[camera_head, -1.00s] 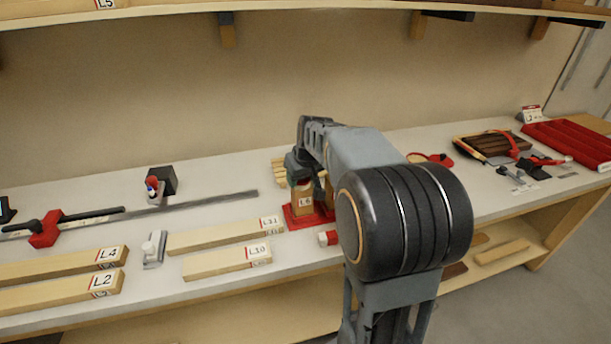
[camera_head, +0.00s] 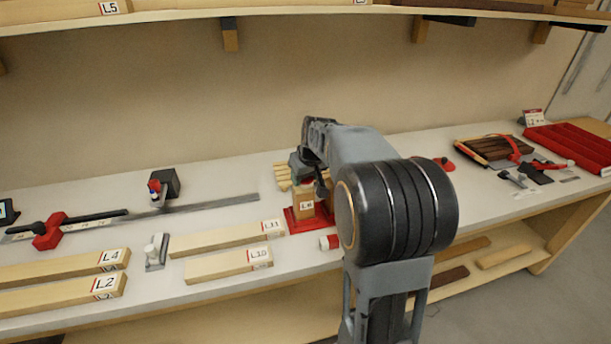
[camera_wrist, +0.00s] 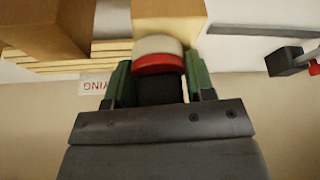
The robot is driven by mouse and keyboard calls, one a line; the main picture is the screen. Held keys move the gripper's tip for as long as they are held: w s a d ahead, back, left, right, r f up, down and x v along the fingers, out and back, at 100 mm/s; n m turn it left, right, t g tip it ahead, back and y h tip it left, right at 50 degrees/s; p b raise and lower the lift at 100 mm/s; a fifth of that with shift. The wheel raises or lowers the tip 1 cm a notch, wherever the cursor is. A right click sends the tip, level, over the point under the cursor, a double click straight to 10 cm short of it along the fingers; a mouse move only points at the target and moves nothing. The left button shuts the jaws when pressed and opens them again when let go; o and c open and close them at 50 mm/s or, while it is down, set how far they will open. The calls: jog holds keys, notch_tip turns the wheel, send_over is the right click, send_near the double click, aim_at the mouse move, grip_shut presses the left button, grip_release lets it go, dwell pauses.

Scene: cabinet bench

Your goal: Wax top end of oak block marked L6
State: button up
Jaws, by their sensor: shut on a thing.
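The oak block marked L6 (camera_head: 306,207) stands upright in a red base (camera_head: 297,225) on the bench. My gripper (camera_head: 308,168) is just above its top end. In the wrist view my gripper (camera_wrist: 160,85) has its green fingers shut on a wax applicator (camera_wrist: 159,63) with a dark body, a red band and a pale end. The pale end points towards a wooden block (camera_wrist: 168,12) at the top of the wrist view. I cannot tell whether they touch. The arm hides part of the block's surroundings.
Blocks L11 (camera_head: 225,238), L10 (camera_head: 228,263), L4 (camera_head: 60,268) and L2 (camera_head: 60,295) lie to the left. A small red-and-white cylinder (camera_head: 329,242) lies right of the red base. Wooden slats (camera_head: 281,178) lie behind it. A red tray (camera_head: 570,146) is at far right.

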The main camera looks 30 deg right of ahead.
jog(key=shift+s+a, duration=0.35)
jog(key=shift+a, duration=0.15)
jog(key=shift+r+p, duration=2.2)
jog(key=shift+r, duration=0.85)
jog(key=shift+r+p, duration=1.1)
jog(key=shift+r, duration=0.4)
jog(key=shift+r, duration=0.1)
